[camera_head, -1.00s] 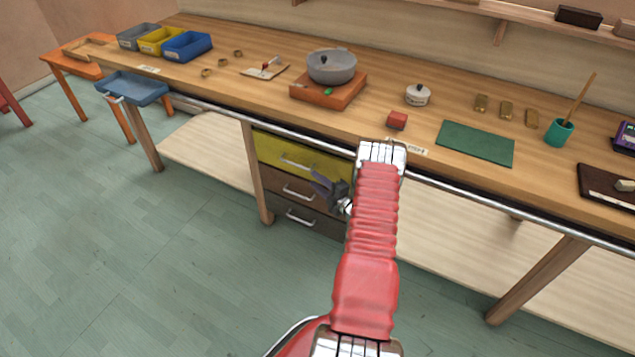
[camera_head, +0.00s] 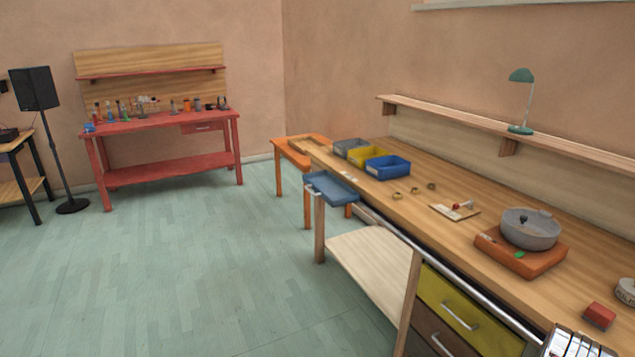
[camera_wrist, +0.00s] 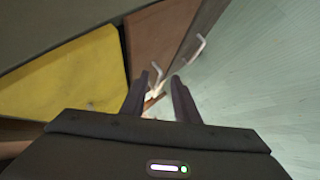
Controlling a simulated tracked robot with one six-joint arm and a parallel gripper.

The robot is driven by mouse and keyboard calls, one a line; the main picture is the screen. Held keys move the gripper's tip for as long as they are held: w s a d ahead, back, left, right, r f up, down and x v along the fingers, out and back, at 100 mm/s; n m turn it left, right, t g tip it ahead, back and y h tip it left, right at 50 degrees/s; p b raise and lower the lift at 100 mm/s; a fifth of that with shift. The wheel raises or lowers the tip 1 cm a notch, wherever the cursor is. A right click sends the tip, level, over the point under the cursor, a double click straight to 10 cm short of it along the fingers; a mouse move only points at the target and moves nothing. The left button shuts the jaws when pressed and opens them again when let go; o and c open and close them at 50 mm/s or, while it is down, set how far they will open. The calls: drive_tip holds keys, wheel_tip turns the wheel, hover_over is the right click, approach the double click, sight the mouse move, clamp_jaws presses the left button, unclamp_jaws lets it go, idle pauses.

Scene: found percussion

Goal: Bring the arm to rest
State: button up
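My gripper (camera_wrist: 160,76) shows in the wrist view with its two dark fingers apart and nothing seen held between them. It hangs in front of the bench's drawers, the yellow drawer (camera_wrist: 65,75) on the left and a brown drawer (camera_wrist: 155,40) ahead. A drawer handle shows just beyond the fingertips; I cannot tell how near. In the head view only a pale metallic part of my arm shows at the bottom right edge; the gripper itself is out of that view.
The long wooden bench (camera_head: 400,215) runs along the right, carrying a grey pot (camera_head: 532,232) on an orange block (camera_head: 519,258), a red block (camera_head: 599,315) and coloured bins (camera_head: 387,167). A blue tray (camera_head: 331,186) juts from its left end. Open floor (camera_head: 230,265) lies left.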

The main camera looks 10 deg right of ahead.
drive_tip(key=s+a+r+m+g, duration=0.25)
drive_tip(key=a+r, duration=0.35)
drive_tip(key=r, duration=0.3)
drive_tip(key=s+a+r+m+g+y, duration=0.1)
drive_tip(key=s+a+r+m+g, duration=0.1)
drive_tip(key=a+r+m+g, duration=0.45)
drive_tip(key=s+a+r+m, duration=0.1)
drive_tip(key=s+a+r, duration=0.25)
drive_tip(key=r, duration=0.65)
drive_tip(key=s+a+r+n+t+y, duration=0.1)
drive_tip(key=s+a+r, duration=0.2)
drive_tip(key=a+r, duration=0.6)
drive_tip(key=s+a+r+t+y, duration=0.1)
drive_tip(key=s+a+r, duration=0.2)
drive_tip(key=a+r, duration=0.7)
drive_tip(key=s+a+r+n+t, duration=0.1)
drive_tip(key=s+a+r, duration=0.3)
drive_tip(key=a+r, duration=0.6)
drive_tip(key=a+t, duration=0.1)
drive_tip(key=a, duration=0.5)
drive_tip(key=shift+r+n+y, duration=0.15)
drive_tip(key=shift+n+y, duration=0.15)
drive_tip(key=shift+y, duration=0.1)
drive_tip(key=shift+a, duration=0.1)
